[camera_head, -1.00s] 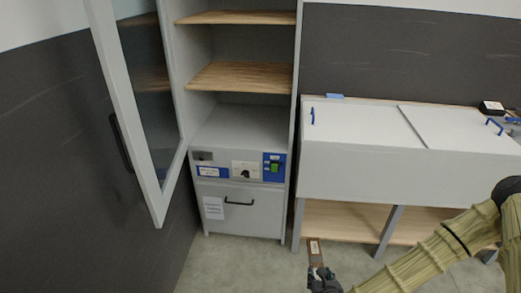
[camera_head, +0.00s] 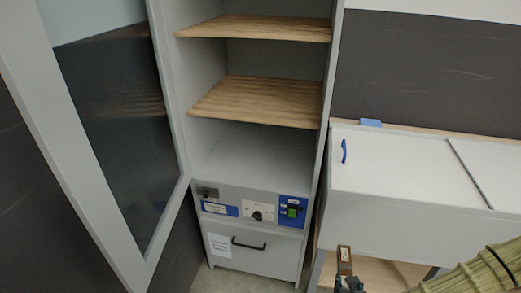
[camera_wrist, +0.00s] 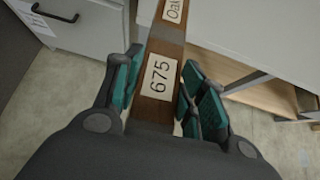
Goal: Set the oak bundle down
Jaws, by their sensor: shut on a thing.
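The oak bundle (camera_wrist: 166,48) is a dark brown wooden piece with white labels reading "675" and "Oak". It runs lengthwise out from my gripper (camera_wrist: 158,92) in the wrist view, between the teal-padded fingers, which are shut on it. In the head view the bundle's end (camera_head: 344,262) shows at the bottom, just above my gripper (camera_head: 348,284), in front of the white bench. The rest of the bundle is hidden by the gripper and the picture's lower edge.
A tall grey cabinet (camera_head: 212,150) stands open, with two slatted wooden shelves (camera_head: 255,100) and a bare grey floor below them. Its glass door (camera_head: 110,110) swings out at the left. A white lidded bench (camera_head: 400,180) stands at the right, with a wooden lower shelf.

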